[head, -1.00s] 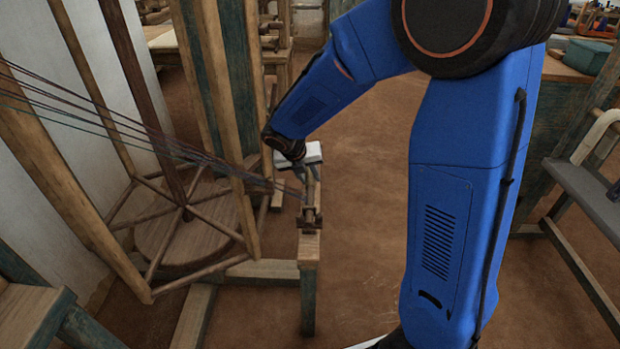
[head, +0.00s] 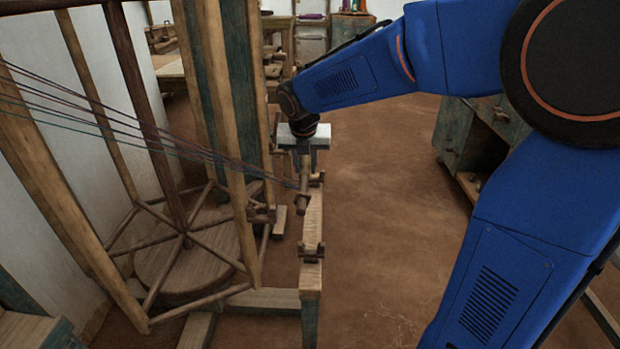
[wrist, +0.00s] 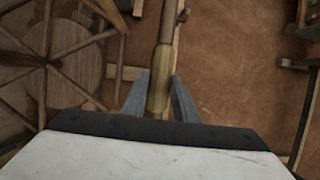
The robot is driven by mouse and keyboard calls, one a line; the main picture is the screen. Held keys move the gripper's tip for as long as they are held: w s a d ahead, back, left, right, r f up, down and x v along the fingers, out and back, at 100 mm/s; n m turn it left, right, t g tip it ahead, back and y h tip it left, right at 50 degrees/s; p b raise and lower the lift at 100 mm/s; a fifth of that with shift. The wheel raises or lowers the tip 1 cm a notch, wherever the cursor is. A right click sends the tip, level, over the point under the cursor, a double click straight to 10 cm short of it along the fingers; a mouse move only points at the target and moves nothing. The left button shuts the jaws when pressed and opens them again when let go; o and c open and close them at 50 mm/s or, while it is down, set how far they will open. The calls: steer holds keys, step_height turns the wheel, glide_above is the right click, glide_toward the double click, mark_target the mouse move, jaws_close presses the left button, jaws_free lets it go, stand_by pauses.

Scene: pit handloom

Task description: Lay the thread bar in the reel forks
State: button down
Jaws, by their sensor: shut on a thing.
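My gripper (head: 309,158) is shut on the thread bar (head: 303,200), a short wooden rod. The wrist view shows the bar (wrist: 163,60) between both fingers (wrist: 160,95). Several dark threads (head: 200,153) run from the left to the bar's near end. The bar appears raised above a narrow wooden stand (head: 313,213) bearing a dark forked bracket (head: 312,253) near its front and another (head: 317,179) further back. The reel (head: 187,235), a wooden frame with spokes, stands left. A similar bracket (head: 262,213) is at its right-hand post; its far fork cannot be made out.
The reel's upright post (head: 228,140) rises close left of the bar. Brown floor (head: 380,200) lies open to the right. A greenish cabinet (head: 480,140) stands further right, and worktables (head: 172,68) stand at the back.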

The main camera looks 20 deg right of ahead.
mark_target(301, 166)
steer(key=r, duration=0.2)
steer(key=a+r+y, duration=0.1)
steer(key=shift+w+r+t, duration=0.1)
steer(key=shift+w+t, duration=0.2)
steer(key=shift+t, duration=0.1)
steer(key=shift+w+a, duration=1.35)
steer(key=shift+a, duration=2.75)
steer(key=shift+a+f, duration=0.1)
steer(key=shift+f, duration=2.65)
steer(key=c, duration=1.3)
jaws_free()
steer(key=shift+c, duration=0.2)
